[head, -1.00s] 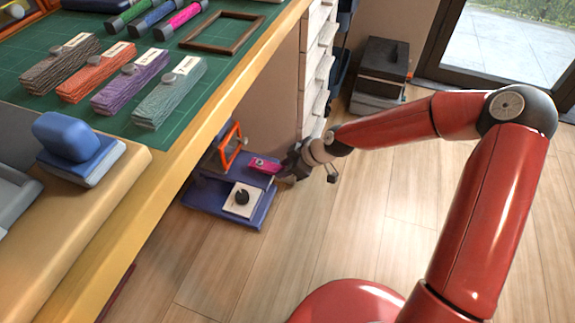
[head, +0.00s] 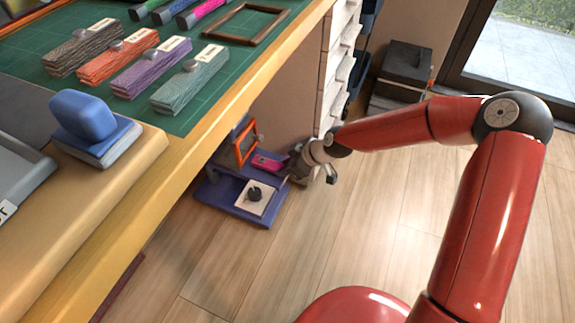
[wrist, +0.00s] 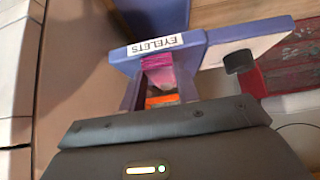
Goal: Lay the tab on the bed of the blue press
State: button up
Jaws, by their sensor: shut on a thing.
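My gripper (head: 289,170) is low beside the workbench, at a blue-purple stand (head: 232,203). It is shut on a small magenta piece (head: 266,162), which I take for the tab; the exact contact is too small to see. In the wrist view the magenta piece (wrist: 157,64) shows ahead of my dark gripper body, close to the stand's "EYELETS" label (wrist: 155,45). I cannot tell whether it touches the stand. A blue block on a pale base (head: 88,125) sits on the bench's near edge; which of the two is the blue press is unclear.
The bench edge (head: 200,150) overhangs at left. White drawers (head: 336,70) stand behind my gripper. The wooden floor (head: 330,235) is clear in front.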

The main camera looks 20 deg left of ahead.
jog(key=shift+d+f, duration=0.1)
dwell(0.6)
jog(key=o, duration=0.9)
